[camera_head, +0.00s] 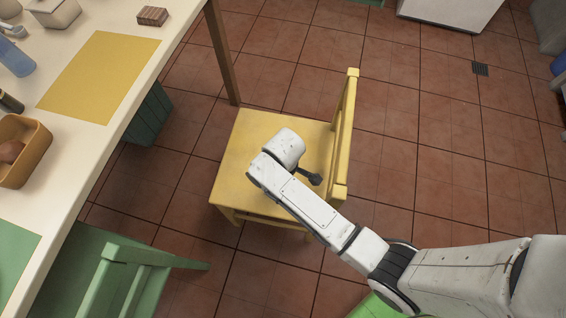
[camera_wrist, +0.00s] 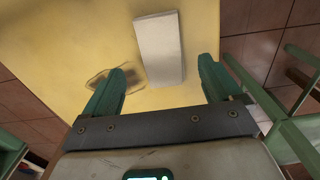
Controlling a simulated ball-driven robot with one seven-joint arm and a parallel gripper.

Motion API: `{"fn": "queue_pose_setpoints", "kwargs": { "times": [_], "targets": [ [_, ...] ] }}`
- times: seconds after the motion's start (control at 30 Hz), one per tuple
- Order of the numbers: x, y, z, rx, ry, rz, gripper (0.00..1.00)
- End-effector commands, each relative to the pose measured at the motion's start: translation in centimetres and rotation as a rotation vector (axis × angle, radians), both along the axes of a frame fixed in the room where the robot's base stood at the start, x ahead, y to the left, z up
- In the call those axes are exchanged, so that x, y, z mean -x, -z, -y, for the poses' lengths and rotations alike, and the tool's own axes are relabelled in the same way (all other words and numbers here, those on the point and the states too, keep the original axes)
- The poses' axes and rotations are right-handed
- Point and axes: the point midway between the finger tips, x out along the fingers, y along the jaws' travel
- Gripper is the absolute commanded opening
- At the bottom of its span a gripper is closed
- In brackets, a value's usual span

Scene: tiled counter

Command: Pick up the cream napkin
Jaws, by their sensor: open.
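The cream napkin (camera_wrist: 160,48) shows in the wrist view as a folded, pale, long rectangle. It lies flat on a yellow surface, which looks like the seat of the yellow chair (camera_head: 240,150). My gripper (camera_wrist: 162,70) is open, with its two green fingers apart. In the wrist picture the napkin's lower part shows between the fingers, nearer the middle than either finger. I see no contact, and the height above the seat is hard to tell. In the head view my arm's end covers the middle of the seat and hides both napkin and fingers.
The yellow chair's backrest (camera_head: 346,125) rises right of my arm. A green chair (camera_head: 120,262) stands at lower left. The counter at left holds a yellow mat (camera_head: 98,75), an orange bin (camera_head: 32,155) and a blue bottle (camera_head: 15,58). A dark-outlined patch (camera_wrist: 103,80) lies by the left finger.

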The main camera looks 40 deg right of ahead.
Motion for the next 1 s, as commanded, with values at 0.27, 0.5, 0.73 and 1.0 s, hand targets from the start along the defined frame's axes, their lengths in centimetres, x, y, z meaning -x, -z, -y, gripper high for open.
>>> {"fn": "queue_pose_setpoints", "kwargs": {
  "times": [0.27,0.5,0.73,1.0],
  "targets": [
    [0.1,3.7,-0.2,0.0,0.0,-0.001,0.92],
    [0.1,5.2,-0.2,0.001,0.001,-0.001,0.92],
    [0.1,5.1,-0.2,0.0,0.001,0.0,0.87],
    [0.1,5.1,-0.2,0.0,0.001,0.0,0.61]
  ]
}}
